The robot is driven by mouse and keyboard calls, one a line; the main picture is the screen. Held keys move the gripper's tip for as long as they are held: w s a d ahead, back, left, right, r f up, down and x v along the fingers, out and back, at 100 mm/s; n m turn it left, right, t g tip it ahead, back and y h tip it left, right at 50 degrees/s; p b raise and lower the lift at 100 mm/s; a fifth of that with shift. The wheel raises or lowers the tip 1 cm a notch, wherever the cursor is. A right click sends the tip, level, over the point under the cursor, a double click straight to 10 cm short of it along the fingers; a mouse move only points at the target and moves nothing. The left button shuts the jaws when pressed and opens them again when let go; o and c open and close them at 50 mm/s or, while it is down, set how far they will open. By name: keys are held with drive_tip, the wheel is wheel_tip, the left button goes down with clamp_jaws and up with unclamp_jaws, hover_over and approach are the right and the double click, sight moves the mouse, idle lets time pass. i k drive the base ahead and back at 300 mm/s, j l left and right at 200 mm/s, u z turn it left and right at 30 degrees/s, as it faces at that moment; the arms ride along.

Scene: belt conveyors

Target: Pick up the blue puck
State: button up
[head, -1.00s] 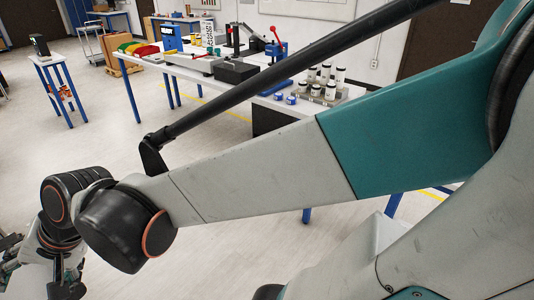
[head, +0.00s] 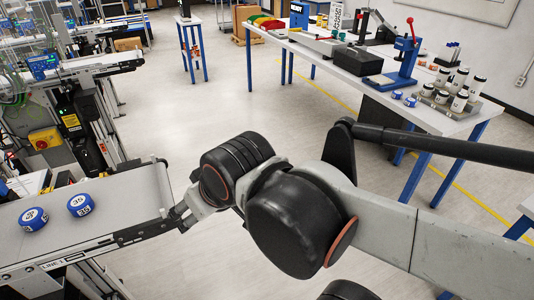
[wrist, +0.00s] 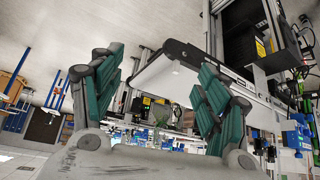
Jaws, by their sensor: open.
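Two blue pucks with white numbered tops lie on the conveyor belt at the left of the head view. One (head: 33,219) is farther left; the other, marked 35 (head: 80,204), is closer to the belt's end. Two more small blue pucks (head: 397,94) (head: 410,101) sit on the white bench at the right. In the wrist view my gripper (wrist: 158,75) is open and empty, its green-padded fingers spread with the pale belt end beyond them. I see no puck in the wrist view.
The belt (head: 130,200) has a metal side rail (head: 110,242) and a bare stretch at its right end. Other conveyor machinery (head: 75,110) stands behind. The bench (head: 340,60) carries white-and-black canisters (head: 458,85) and a blue press (head: 405,60). Open floor (head: 195,120) lies between.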

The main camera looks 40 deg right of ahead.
sight(409, 102)
drive_tip(key=z, duration=2.5)
drive_tip(key=i+z, duration=0.25)
drive_tip(key=i, duration=0.25)
drive_tip(key=i+z, duration=0.3)
drive_tip(key=i, duration=0.25)
drive_tip(key=j, duration=0.15)
drive_tip(key=k+u, duration=0.05)
